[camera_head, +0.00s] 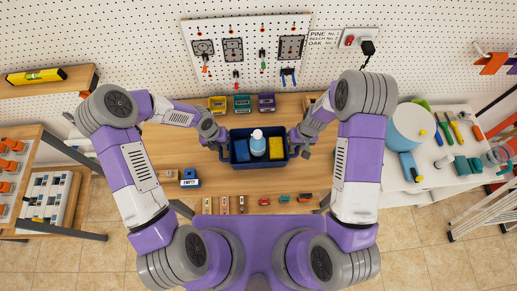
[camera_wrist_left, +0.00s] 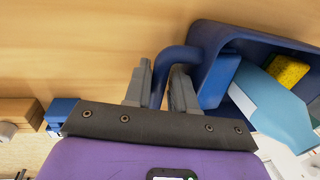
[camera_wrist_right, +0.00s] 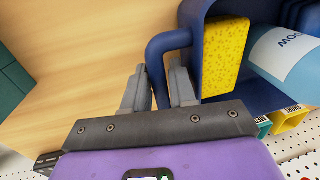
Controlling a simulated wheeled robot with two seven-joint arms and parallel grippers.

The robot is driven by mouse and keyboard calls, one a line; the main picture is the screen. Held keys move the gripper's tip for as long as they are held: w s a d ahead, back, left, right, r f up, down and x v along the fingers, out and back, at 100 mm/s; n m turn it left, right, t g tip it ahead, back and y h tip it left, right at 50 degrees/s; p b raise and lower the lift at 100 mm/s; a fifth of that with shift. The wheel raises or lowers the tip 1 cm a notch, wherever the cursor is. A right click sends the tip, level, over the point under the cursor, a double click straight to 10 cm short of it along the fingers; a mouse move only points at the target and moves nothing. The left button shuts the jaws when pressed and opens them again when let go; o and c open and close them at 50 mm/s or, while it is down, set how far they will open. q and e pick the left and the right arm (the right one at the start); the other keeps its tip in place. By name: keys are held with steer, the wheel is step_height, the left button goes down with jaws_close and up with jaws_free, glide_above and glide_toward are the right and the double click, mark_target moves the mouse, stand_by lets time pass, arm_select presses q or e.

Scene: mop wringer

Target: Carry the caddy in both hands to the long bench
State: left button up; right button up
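The dark blue caddy (camera_head: 234,134) is over the middle of the wooden bench (camera_head: 180,150) in the head view. It holds a blue block, a white-capped bottle (camera_head: 258,145) and a yellow sponge (camera_head: 277,148). My left gripper (camera_wrist_left: 160,88) has its fingers on both sides of the caddy's left handle (camera_wrist_left: 172,60), closed on it. My right gripper (camera_wrist_right: 160,88) is likewise closed on the right handle (camera_wrist_right: 160,50). Both arms reach in from the sides. I cannot tell whether the caddy's bottom touches the bench.
Several small boxes (camera_head: 242,103) stand behind the caddy. A blue block marked EMPTY (camera_head: 189,178) stands at left, and small items line the front edge. A white table (camera_head: 430,180) with a pale blue bucket (camera_head: 412,126) and tools is at right; shelves are at left.

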arm_select(q)
steer(key=shift+c, duration=0.2)
jaws_close()
arm_select(e)
jaws_close()
